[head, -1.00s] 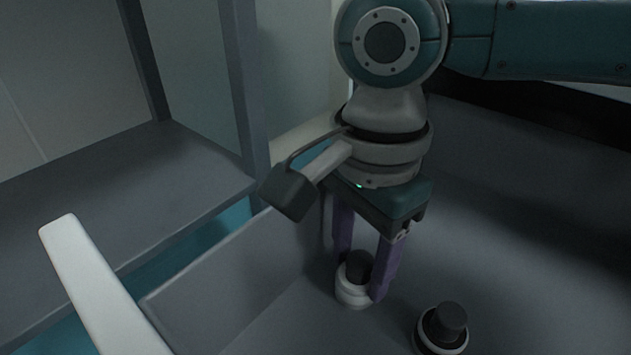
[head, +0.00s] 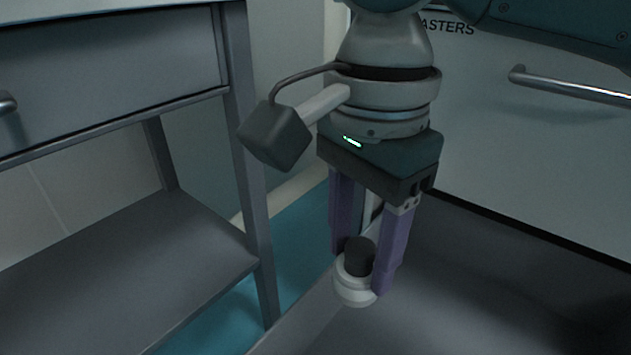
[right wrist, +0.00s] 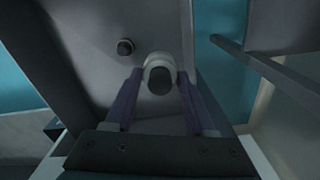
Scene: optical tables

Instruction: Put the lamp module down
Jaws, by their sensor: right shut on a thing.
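The lamp module (head: 354,286) is a short white cylinder with a dark cap. My right gripper (head: 366,268) is shut on it, with one purple finger on each side, pointing down. It also shows in the right wrist view (right wrist: 158,74) between the fingertips. It hangs upright by the near-left side of a grey open drawer or bin (head: 470,290), seemingly above its floor. My left gripper is not in view.
A grey bench (head: 110,85) with a drawer and a lower shelf (head: 130,270) stands at the left. Teal floor (head: 300,245) shows between bench and bin. A white front with partly hidden lettering and a metal handle (head: 570,87) is behind. Most of the bin floor looks clear.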

